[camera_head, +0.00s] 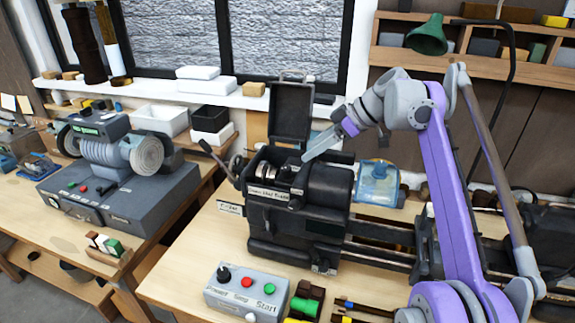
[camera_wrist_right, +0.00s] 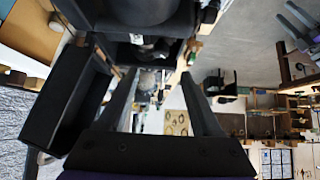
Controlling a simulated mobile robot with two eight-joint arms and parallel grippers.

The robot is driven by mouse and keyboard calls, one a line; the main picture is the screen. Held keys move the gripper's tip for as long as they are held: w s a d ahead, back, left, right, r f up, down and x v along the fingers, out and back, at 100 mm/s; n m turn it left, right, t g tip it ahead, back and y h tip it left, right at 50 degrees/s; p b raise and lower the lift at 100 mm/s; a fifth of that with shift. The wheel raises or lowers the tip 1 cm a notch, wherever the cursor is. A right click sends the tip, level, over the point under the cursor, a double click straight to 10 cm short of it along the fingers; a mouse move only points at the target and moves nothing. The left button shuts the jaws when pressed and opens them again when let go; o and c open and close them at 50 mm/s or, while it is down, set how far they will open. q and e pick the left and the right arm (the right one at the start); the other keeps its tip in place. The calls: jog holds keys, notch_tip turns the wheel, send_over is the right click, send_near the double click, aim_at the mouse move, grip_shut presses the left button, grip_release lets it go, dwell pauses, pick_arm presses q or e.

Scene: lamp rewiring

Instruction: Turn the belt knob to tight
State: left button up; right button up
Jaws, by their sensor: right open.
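The lathe (camera_head: 300,225) is a dark machine on the right-hand bench, with its headstock cover (camera_head: 291,110) standing open. Inside the opening, pale metal pulley-like parts (camera_head: 287,172) show. A small white label (camera_head: 268,194) is on the front edge, its text too blurred to read surely. I cannot clearly pick out the belt knob or its setting. My right gripper (camera_head: 312,152) is above the right side of the opening, beside the raised cover. In the right wrist view its two fingers (camera_wrist_right: 155,85) are apart with nothing held between them. My left gripper is not in view.
A grey control box (camera_head: 245,290) with black, red and green knobs or buttons stands in front of the lathe. A lever (camera_head: 218,158) sticks out at its left. A blue clear container (camera_head: 379,184) stands behind the bed. A grinder (camera_head: 120,170) occupies the left bench.

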aim_at(286, 168)
jog(key=x, duration=0.4)
jog(key=b+x, duration=0.1)
jog(key=x, duration=0.2)
jog(key=shift+s+a+f, duration=0.1)
jog(key=shift+a+f, duration=0.15)
jog(key=shift+f, duration=0.15)
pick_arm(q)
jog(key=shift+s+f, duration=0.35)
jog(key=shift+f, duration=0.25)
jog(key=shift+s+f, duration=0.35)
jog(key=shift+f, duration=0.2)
pick_arm(e)
jog(key=shift+a+f, duration=0.35)
jog(key=shift+f, duration=0.05)
grip_shut()
